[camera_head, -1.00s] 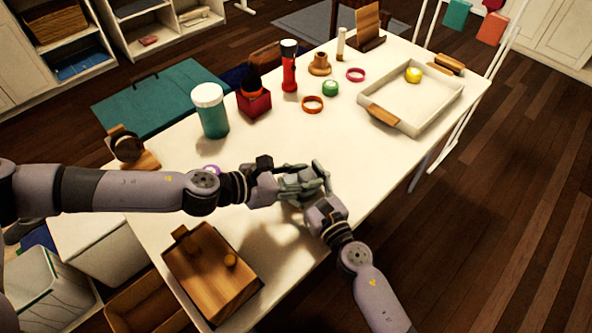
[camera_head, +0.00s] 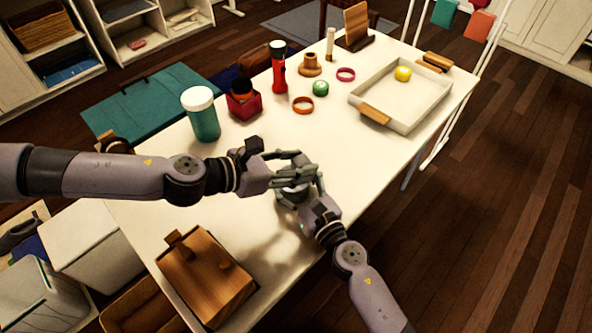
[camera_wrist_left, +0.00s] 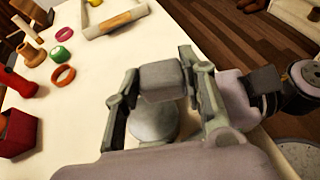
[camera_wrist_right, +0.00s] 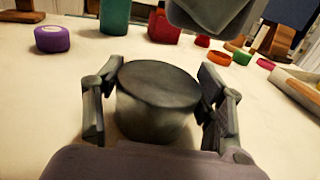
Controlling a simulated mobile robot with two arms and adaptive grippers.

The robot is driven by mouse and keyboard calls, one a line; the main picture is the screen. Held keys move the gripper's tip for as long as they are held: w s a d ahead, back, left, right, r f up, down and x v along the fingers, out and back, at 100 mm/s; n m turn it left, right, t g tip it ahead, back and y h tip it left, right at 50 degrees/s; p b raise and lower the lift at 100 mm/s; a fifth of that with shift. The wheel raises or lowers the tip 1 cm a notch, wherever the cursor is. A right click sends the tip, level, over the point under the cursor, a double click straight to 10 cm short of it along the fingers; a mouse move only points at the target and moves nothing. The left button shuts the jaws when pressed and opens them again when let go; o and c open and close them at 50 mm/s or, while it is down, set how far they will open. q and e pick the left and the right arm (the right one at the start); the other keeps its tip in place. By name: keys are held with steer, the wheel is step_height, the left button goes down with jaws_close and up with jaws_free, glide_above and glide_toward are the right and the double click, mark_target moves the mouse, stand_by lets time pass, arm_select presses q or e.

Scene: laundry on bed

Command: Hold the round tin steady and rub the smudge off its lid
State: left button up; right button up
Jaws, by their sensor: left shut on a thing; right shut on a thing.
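The round tin (camera_wrist_right: 155,100) stands on the white table, with a dark grey lid and a paler side. My right gripper (camera_head: 307,200) has its fingers on both sides of the tin. My left gripper (camera_head: 290,168) is shut on a small grey block (camera_wrist_left: 162,80). In the left wrist view this block is over or beside the pale round lid (camera_wrist_left: 155,121); I cannot tell whether they touch. In the right wrist view a grey shape hangs above and beyond the tin. I cannot make out a distinct smudge. In the head view the fingers mostly hide the tin.
A wooden box (camera_head: 207,275) stands at the near left. Beyond the grippers are a teal jar (camera_head: 205,124), a red box (camera_head: 243,107), a red flashlight (camera_head: 279,75), several rings and a white tray (camera_head: 440,92). A purple roll (camera_wrist_right: 52,39) is close by. Table right of the grippers is clear.

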arm_select(q)
steer(key=shift+r, duration=0.35)
steer(key=shift+r, duration=1.5)
arm_select(e)
steer(key=o, duration=1.2)
steer(key=shift+o, duration=0.2)
steer(key=shift+s, duration=0.1)
